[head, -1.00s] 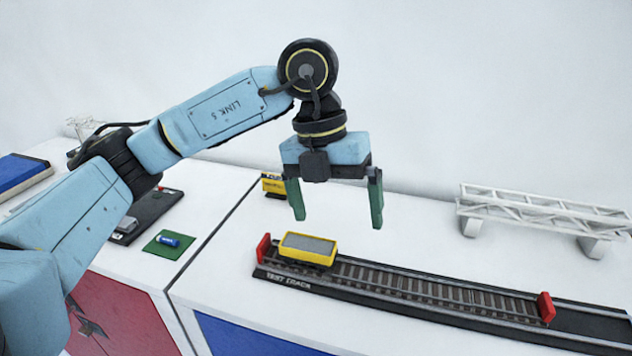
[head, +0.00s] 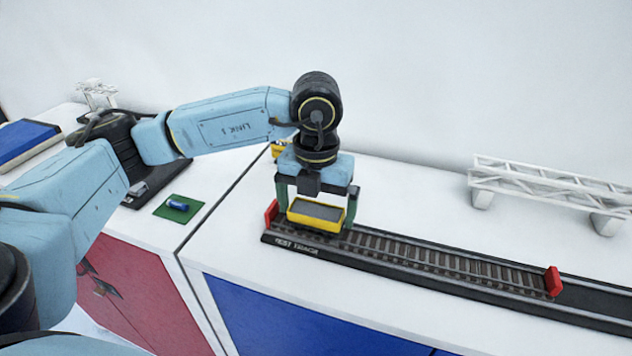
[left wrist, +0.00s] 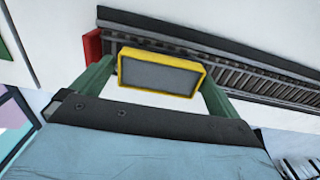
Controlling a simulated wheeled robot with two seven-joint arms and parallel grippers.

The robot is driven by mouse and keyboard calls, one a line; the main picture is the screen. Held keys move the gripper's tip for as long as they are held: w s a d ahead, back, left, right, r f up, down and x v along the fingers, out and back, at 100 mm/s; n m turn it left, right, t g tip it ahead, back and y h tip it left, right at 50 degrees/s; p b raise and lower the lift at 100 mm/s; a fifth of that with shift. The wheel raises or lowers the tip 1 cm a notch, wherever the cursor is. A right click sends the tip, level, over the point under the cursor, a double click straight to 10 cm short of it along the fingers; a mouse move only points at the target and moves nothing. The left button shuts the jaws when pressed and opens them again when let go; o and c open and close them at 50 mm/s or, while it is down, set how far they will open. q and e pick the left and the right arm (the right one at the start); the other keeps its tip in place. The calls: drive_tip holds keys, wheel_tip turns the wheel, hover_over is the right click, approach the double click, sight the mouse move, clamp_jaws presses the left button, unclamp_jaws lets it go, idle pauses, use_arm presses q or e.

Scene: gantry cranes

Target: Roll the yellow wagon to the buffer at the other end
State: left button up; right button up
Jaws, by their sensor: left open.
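The yellow wagon (head: 317,215), with a grey load on top, stands on the track (head: 420,262) at its left end, close to the left red buffer (head: 271,212). The other red buffer (head: 553,281) is at the right end. My left gripper (head: 316,205) is lowered over the wagon, open, with one green finger at each end of it. In the left wrist view the wagon (left wrist: 160,73) lies between the two fingers. Whether a finger touches it I cannot tell. My right gripper is not in view.
The rails between the wagon and the right buffer are clear. A white truss bridge (head: 545,190) stands behind the track on the right. Another small yellow item (head: 279,149) is partly hidden behind my left arm. A green mat (head: 178,208) with a blue cylinder lies left.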

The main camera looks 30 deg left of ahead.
sight(507, 276)
use_arm(q)
drive_tip(key=shift+f, duration=0.7)
drive_tip(key=c, duration=0.8)
drive_tip(key=shift+o, duration=0.3)
drive_tip(key=shift+w+d+f+b, duration=0.15)
drive_tip(key=shift+w+d, duration=0.25)
drive_tip(key=shift+d, duration=1.45)
drive_tip(key=shift+w+d+r+b, duration=0.15)
drive_tip(key=shift+w+d, duration=0.3)
drive_tip(key=shift+d, duration=1.35)
drive_tip(key=shift+w+d+f+b, duration=0.15)
drive_tip(key=shift+w+d, duration=0.25)
drive_tip(key=shift+d, duration=1.45)
drive_tip(key=shift+w+d+f+b, duration=0.1)
drive_tip(key=shift+w+d+b, duration=0.15)
drive_tip(key=shift+d, duration=1.15)
drive_tip(key=shift+w+d+f+b, duration=0.15)
drive_tip(key=shift+w+d, duration=0.25)
drive_tip(key=shift+d, duration=1)
drive_tip(key=shift+w+d+r+b, duration=0.1)
drive_tip(key=shift+w+d+b, duration=0.2)
drive_tip(key=shift+d, duration=1.1)
drive_tip(key=shift+d, duration=0.15)
